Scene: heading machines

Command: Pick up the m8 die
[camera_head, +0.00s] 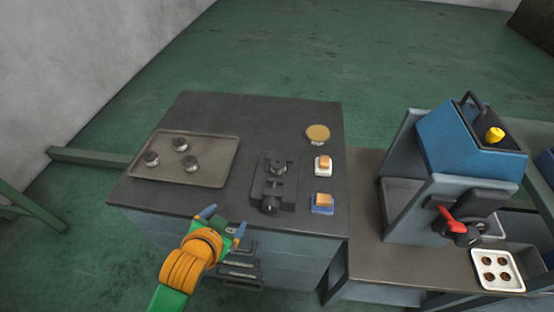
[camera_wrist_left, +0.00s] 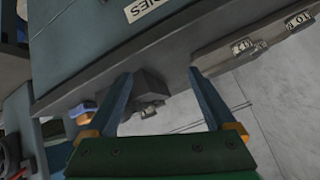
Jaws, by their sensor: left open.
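Three round metal dies sit on a shallow tray (camera_head: 215,175) at the left of the dark workbench top: a left die (camera_head: 151,159), a back die (camera_head: 180,144) and a front right die (camera_head: 191,163). In the left wrist view two dies show labels; one die (camera_wrist_left: 298,20) reads 10, and the label of the other die (camera_wrist_left: 242,47) is too small to read. I cannot tell which one is the m8 die. My left gripper (camera_head: 225,219) is open and empty at the bench's front edge, in front of the tray. My right gripper is not in view.
A dark fixture (camera_head: 268,200) holding a round piece stands mid-bench. Right of it are a round yellowish-topped item (camera_head: 318,133) and two orange-topped blocks (camera_head: 323,164) (camera_head: 322,203). A blue machine (camera_head: 470,145) and a white four-hole tray (camera_head: 514,284) stand at the right.

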